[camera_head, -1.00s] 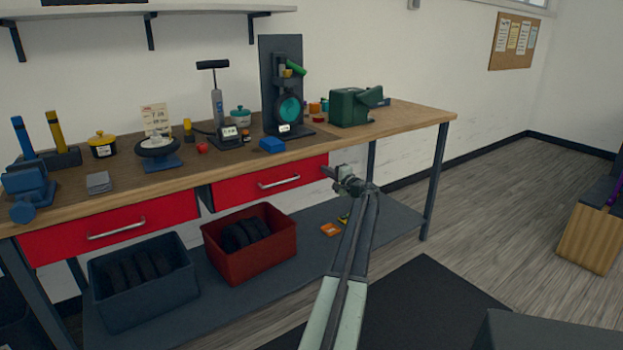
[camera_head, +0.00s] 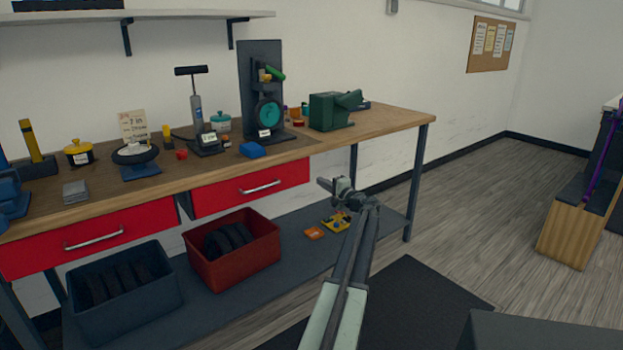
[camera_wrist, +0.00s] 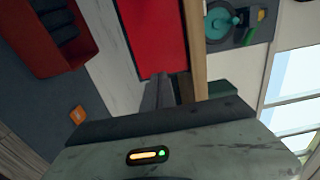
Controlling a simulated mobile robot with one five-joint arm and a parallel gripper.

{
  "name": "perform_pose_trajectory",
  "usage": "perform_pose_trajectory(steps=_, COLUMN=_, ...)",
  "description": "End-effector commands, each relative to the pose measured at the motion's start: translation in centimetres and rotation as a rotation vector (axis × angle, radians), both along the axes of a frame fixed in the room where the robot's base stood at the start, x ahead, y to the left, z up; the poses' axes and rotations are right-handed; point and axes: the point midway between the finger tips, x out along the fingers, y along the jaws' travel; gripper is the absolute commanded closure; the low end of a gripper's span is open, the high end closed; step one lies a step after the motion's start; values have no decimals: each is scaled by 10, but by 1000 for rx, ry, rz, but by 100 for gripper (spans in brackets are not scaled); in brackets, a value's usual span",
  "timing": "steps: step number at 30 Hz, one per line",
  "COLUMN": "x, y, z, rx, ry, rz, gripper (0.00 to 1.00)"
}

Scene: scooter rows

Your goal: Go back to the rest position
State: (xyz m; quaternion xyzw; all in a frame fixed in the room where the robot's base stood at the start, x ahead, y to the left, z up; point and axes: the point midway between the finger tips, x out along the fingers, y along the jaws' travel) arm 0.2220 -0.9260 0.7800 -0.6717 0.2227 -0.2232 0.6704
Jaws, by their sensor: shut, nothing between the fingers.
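My gripper (camera_head: 325,184) is at the end of my extended arm, in front of the workbench and just right of the right red drawer (camera_head: 250,188) in the head view. Its fingers are shut with nothing between them. It is apart from the bench. In the wrist view the gripper's fingers (camera_wrist: 168,92) point toward the red drawer front (camera_wrist: 153,35) and the wooden bench edge (camera_wrist: 196,60).
The wooden workbench (camera_head: 400,122) carries a dark upright stand, a green machine (camera_head: 330,111) and several small items. A red bin (camera_head: 232,262) and a dark bin (camera_head: 125,300) stand on the lower shelf. Open floor (camera_head: 460,200) lies to the right, before a wooden-sided unit (camera_head: 565,233).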

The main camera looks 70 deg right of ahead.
Motion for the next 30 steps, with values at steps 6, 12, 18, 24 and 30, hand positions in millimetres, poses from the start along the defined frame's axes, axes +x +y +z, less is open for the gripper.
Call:
perform_pose_trajectory(steps=6, x=-31, y=25, z=0, rx=1, ry=1, rz=-1, gripper=100)
perform_pose_trajectory(steps=12, x=-36, y=29, z=0, rx=0, ry=1, rz=2, gripper=100)
perform_pose_trajectory(steps=18, x=-36, y=29, z=0, rx=0, ry=1, rz=2, gripper=100)
perform_pose_trajectory(steps=24, x=14, y=49, z=-10, rx=3, ry=46, rz=72, gripper=100)
perform_pose_trajectory(steps=30, x=143, y=121, z=-40, rx=1, ry=189, rz=275, gripper=100)
